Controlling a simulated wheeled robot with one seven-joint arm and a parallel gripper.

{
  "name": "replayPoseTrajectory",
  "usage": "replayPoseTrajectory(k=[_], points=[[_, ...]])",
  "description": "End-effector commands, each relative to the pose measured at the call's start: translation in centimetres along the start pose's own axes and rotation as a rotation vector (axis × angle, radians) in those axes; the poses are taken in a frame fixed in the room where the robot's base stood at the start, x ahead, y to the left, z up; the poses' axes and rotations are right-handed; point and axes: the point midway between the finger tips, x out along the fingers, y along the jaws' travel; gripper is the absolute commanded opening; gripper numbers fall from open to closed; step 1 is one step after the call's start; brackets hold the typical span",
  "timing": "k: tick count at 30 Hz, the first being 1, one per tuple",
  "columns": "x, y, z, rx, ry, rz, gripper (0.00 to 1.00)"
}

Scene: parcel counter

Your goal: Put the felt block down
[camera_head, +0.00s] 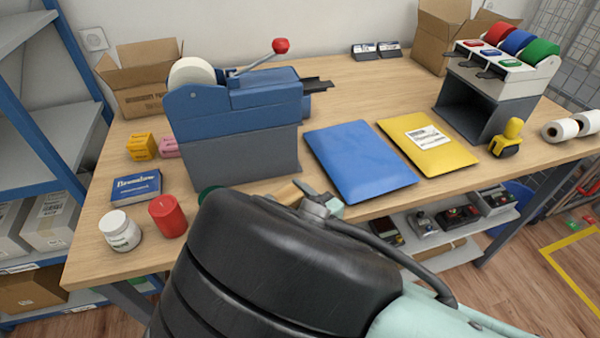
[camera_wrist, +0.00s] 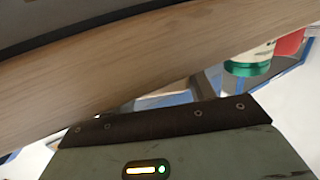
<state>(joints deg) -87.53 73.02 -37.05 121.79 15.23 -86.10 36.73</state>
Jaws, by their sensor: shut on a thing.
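My gripper (camera_head: 308,203) is at the front edge of the counter, mostly hidden behind my black arm link. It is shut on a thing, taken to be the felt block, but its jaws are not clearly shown. In the wrist view, my gripper's pale green body and dark riveted edge (camera_wrist: 165,122) fill the bottom, and the block cannot be made out. The wooden counter top (camera_head: 345,95) shows close by in the wrist view, tilted.
A blue tape machine (camera_head: 235,115) stands behind. A red cylinder (camera_head: 167,216), white jar (camera_head: 120,231) and blue box (camera_head: 136,187) stand at left. A blue folder (camera_head: 358,160) and yellow envelope (camera_head: 428,145) lie right. A green lid (camera_head: 210,194) is partly hidden by my arm.

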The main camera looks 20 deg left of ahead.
Motion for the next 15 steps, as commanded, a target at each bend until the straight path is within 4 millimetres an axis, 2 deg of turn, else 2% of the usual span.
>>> replayPoseTrajectory(k=[8, 9, 10, 11, 15], points=[[0.03, -0.01, 0.22, 0.002, 0.001, 0.0, 0.31], [0.02, -0.04, 0.13, 0.001, 0.001, -0.001, 0.62], [0.02, -0.04, 0.11, 0.001, 0.0, -0.001, 0.71], [0.02, -0.04, 0.11, 0.001, 0.0, -0.001, 0.76], [0.01, -0.03, 0.11, 0.001, 0.0, -0.001, 0.76]])
